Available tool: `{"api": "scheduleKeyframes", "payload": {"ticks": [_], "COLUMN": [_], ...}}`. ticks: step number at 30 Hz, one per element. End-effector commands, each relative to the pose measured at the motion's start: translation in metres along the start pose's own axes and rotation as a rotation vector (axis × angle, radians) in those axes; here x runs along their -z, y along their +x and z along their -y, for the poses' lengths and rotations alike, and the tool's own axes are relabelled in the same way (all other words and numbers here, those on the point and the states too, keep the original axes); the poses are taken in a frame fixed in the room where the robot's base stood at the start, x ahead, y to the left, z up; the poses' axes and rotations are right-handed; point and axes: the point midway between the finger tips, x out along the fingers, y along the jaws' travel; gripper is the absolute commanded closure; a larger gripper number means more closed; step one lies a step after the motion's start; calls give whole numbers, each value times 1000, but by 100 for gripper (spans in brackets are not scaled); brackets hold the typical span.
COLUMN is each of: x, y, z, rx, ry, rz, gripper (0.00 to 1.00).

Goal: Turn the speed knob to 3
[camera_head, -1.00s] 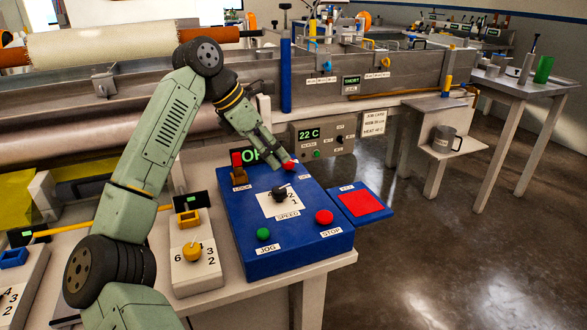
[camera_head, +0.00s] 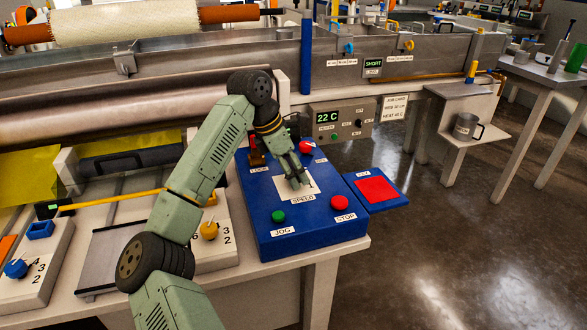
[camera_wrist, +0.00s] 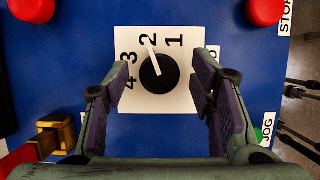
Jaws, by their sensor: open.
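The speed knob (camera_wrist: 159,73) is a round black knob with a white pointer line on a white dial card (camera_wrist: 188,99) in the wrist view. Its pointer aims close to the 2; the 3 and 4 are on the left of the card and the 1 is on the right. My gripper (camera_wrist: 160,95) is open, with one finger on each side of the knob and a gap on both sides. In the head view my gripper (camera_head: 297,184) is over the dial card on the blue control box (camera_head: 260,215) and hides the knob.
A green JOG button (camera_head: 278,216), a red STOP button (camera_head: 340,202) and another red button (camera_head: 306,147) stand on the box. A lever labelled LOCK (camera_head: 256,154) is at its back left. A red pad (camera_head: 376,189) lies to the right.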

Motion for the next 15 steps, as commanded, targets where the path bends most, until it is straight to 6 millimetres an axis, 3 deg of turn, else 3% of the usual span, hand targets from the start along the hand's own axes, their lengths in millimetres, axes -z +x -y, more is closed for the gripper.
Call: {"api": "scheduleKeyframes", "payload": {"ticks": [6,15], "x": [0,0], "y": [0,0], "z": [0,0], "rx": [0,0], "ry": [0,0], "rz": [0,0], "gripper": [50,69]}}
